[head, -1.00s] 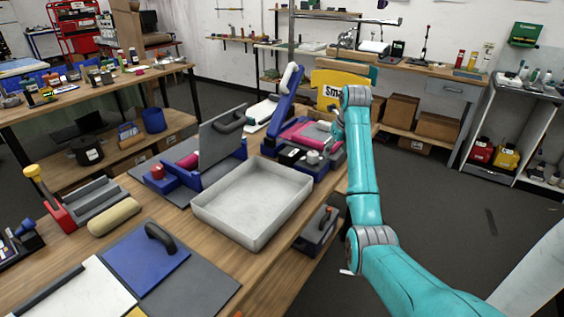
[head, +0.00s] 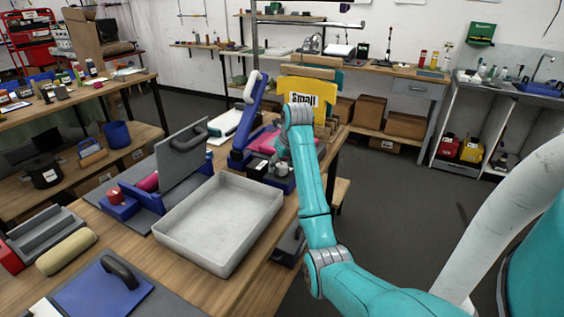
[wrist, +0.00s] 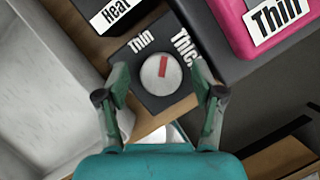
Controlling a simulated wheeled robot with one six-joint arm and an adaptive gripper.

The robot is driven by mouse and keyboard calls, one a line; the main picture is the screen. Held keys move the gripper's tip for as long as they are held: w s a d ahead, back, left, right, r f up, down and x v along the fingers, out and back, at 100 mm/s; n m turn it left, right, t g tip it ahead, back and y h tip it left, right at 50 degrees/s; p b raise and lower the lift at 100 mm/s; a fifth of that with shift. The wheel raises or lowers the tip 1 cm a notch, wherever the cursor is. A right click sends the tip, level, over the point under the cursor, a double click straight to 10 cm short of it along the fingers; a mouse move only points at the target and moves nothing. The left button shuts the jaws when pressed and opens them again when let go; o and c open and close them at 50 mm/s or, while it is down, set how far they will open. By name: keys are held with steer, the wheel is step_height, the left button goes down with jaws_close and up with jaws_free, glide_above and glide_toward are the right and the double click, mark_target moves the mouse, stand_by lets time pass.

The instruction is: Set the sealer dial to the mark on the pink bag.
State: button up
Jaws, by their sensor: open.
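The grey round dial (wrist: 161,72) sits on a dark box with a "Thin" label at its upper left and a "Thick" label at its upper right. Its red pointer points nearly straight up in the wrist view, between the two labels. The pink bag (wrist: 240,22) at the upper right carries a white "Thin" mark; it also shows in the head view (head: 267,148) on the blue sealer (head: 241,138), whose arm is raised. My gripper (wrist: 160,82) is open, with one finger on each side of the dial. I cannot tell whether they touch it.
A "Heat" box (wrist: 112,12) stands beside the dial box. A pale empty tray (head: 218,215) lies left of my arm, close to the dial. A yellow "Small" sign (head: 305,92) stands behind. A grey panel with a handle (head: 182,155) stands farther left.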

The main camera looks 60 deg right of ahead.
steer(key=shift+w+d+f, duration=0.1)
steer(key=shift+w+f, duration=0.05)
steer(key=shift+f, duration=0.25)
steer(key=c, duration=1.1)
steer(key=n+y, duration=0.1)
steer(key=n, duration=0.2)
steer(key=shift+n+t, duration=0.3)
steer(key=shift+n+y, duration=0.9)
steer(key=shift+n, duration=1)
